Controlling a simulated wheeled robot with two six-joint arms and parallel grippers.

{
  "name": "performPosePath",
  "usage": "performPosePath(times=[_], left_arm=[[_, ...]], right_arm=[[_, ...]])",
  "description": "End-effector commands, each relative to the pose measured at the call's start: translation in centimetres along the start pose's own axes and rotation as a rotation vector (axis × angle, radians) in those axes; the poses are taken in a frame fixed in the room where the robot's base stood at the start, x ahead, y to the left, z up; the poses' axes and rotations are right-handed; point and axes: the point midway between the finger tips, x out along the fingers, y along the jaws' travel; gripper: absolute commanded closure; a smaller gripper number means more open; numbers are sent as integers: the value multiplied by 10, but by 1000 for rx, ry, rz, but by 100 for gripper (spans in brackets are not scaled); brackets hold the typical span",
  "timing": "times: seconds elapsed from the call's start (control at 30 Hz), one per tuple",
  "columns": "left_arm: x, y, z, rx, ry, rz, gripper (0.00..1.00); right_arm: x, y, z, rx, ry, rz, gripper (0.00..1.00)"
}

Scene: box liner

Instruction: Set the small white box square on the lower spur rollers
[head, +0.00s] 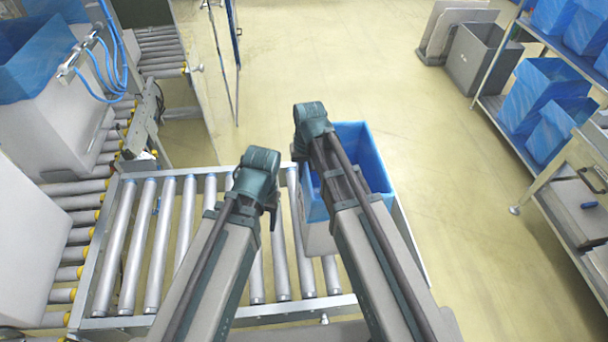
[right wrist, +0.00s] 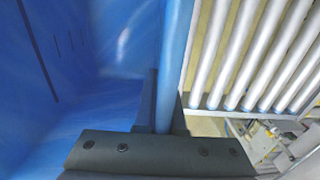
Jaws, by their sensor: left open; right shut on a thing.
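The small white box (head: 318,238) has a blue liner (head: 372,150) folded over its rim. It is at the right end of the lower spur rollers (head: 160,240), its top turned askew to them. My right arm covers much of it, so I cannot tell whether its base rests on the rollers. My right gripper (head: 312,135) is at the box's far left rim. In the right wrist view, it is shut on the blue-lined wall (right wrist: 174,50), rollers beyond. My left gripper (head: 262,185) is open over the rollers, left of the box and apart from it.
A main roller line (head: 75,215) on the left carries a large white box (head: 55,120) with a blue liner and another white block (head: 25,240). A metal frame with blue hoses stands there. Shelves with blue-lined boxes (head: 545,85) are at right. The yellow floor between is clear.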

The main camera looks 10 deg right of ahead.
Motion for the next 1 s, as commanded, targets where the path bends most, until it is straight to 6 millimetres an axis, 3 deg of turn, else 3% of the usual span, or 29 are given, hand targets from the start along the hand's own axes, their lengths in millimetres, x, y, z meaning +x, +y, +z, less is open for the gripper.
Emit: performPosePath(times=[0.2,0.23,0.4,0.63,0.8,1.0], left_arm=[[0,0,0,0,0,0,43],[0,0,0,0,0,0,43],[0,0,0,0,0,0,43],[0,0,0,0,0,0,43],[0,0,0,0,0,0,43],[0,0,0,0,0,0,43]], right_arm=[[0,0,0,0,0,1,100],[0,0,0,0,0,1,90],[0,0,0,0,0,0,60],[0,0,0,0,0,-1,57],[0,0,0,0,0,0,29],[0,0,0,0,0,0,29]])
